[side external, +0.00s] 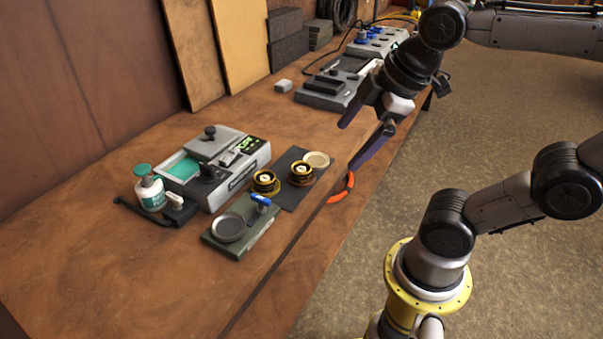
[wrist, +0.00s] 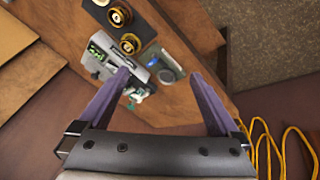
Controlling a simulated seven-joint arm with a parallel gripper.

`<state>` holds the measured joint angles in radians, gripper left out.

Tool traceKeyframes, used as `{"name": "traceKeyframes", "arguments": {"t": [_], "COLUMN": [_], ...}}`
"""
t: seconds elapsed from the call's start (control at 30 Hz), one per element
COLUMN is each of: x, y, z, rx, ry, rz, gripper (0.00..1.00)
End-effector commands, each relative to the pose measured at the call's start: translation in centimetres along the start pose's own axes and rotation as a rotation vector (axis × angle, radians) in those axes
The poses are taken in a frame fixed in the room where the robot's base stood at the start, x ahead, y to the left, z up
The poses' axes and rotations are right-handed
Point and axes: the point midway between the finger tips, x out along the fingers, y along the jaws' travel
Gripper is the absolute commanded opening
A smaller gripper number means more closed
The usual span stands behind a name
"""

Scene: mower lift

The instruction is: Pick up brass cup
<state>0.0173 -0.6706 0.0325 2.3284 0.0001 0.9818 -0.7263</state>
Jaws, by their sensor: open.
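Two round brass pieces that look like cups, with dark bands and pale centres, sit close together by a dark mat on the wooden bench. One (side external: 264,182) is nearer the grey machine and the other (side external: 301,173) is on the mat. I cannot tell which is the brass cup. In the wrist view they show at top left, one lower (wrist: 129,44) and one higher (wrist: 120,16). My gripper (side external: 348,147) is open and empty, raised near the bench's front edge, to the right of both pieces. Its two purple fingers are spread apart in the wrist view (wrist: 159,73).
A flat tan disc (side external: 316,159) lies on the mat's far end (side external: 288,199). More equipment (side external: 328,95) is farther back. The bench's left foreground is clear.

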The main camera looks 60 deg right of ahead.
Motion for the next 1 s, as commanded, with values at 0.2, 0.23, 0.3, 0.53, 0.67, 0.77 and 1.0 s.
{"name": "traceKeyframes", "arguments": {"t": [0.2, 0.23, 0.3, 0.53, 0.67, 0.77, 1.0], "x": [1.0, 1.5, 2.8, 9.0, 12.3, 14.0, 16.4], "y": [5.4, 6.4, 8.6, 15.2, 17.3, 17.8, 17.3], "z": [-3.2, -3.6, -4.3, -4.2, -2.8, -1.6, 0.0], "rx": [-0.43, -0.486, -0.608, -0.812, -0.772, -0.74, -0.714], "ry": [-0.086, -0.098, -0.126, -0.178, -0.201, -0.214, -0.223], "rz": [-0.072, -0.088, -0.137, -0.303, -0.368, -0.406, -0.432], "gripper": [0.98, 0.98, 0.98, 0.98, 0.98, 0.98, 0.98]}}
